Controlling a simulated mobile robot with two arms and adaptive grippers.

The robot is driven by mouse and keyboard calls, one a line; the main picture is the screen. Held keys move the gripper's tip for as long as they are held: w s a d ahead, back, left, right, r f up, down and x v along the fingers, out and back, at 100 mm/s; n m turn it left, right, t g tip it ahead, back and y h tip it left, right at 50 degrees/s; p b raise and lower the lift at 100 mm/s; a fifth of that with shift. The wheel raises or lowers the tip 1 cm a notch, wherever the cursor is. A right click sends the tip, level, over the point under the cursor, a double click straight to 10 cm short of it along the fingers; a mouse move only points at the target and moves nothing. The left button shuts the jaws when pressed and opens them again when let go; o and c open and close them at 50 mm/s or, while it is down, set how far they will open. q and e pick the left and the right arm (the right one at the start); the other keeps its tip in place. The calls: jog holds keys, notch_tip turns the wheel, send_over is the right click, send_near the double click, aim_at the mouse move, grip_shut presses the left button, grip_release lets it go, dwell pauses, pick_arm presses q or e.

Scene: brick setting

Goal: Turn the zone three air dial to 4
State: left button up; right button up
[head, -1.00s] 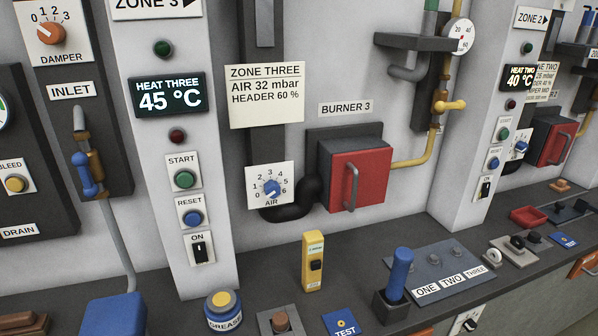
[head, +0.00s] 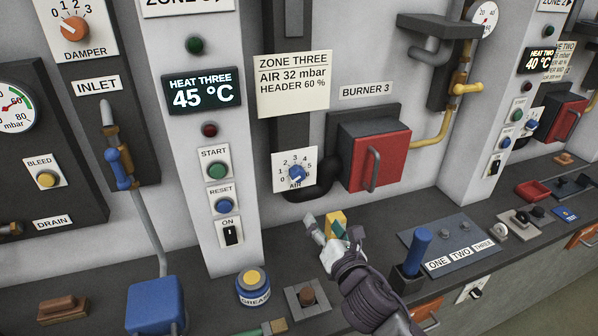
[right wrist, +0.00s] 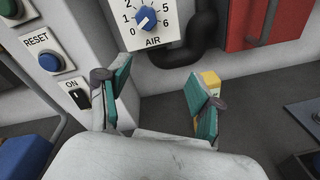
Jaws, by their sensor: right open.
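The zone three air dial is a blue knob (head: 296,173) on a white plate (head: 281,160) marked AIR, with numbers from 0 to 6. Its white pointer line is towards the lower left, near 0. The right wrist view shows the knob (right wrist: 146,19) at the top, with the plate's upper part cut off. My right gripper (head: 330,229) is open and empty, below the dial and apart from it. In the right wrist view its two teal-padded fingers (right wrist: 158,80) are spread wide, below the plate. My left gripper is not in view.
A yellow handheld device (head: 337,218) stands behind my right gripper, partly hidden. A black pipe (head: 329,178) and the red burner box (head: 375,156) are right of the dial. The RESET button (head: 223,206) and ON switch (head: 231,233) are left. A blue-handled tool (head: 416,248) stands upright on the bench.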

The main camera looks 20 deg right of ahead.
aim_at(299, 176)
jog(key=w+r+n+p, duration=0.1)
jog(key=w, duration=0.4)
jog(key=w+r+n+p, duration=0.1)
jog(key=w, duration=0.3)
jog(key=w+a+r+n+t+p, duration=0.1)
jog(key=w, duration=0.4)
jog(key=shift+w+a+r+y, duration=0.1)
jog(key=shift+w+r+y, duration=0.1)
jog(key=shift+w+y, duration=0.15)
jog(key=c, duration=1.1)
jog(key=shift+c, duration=0.2)
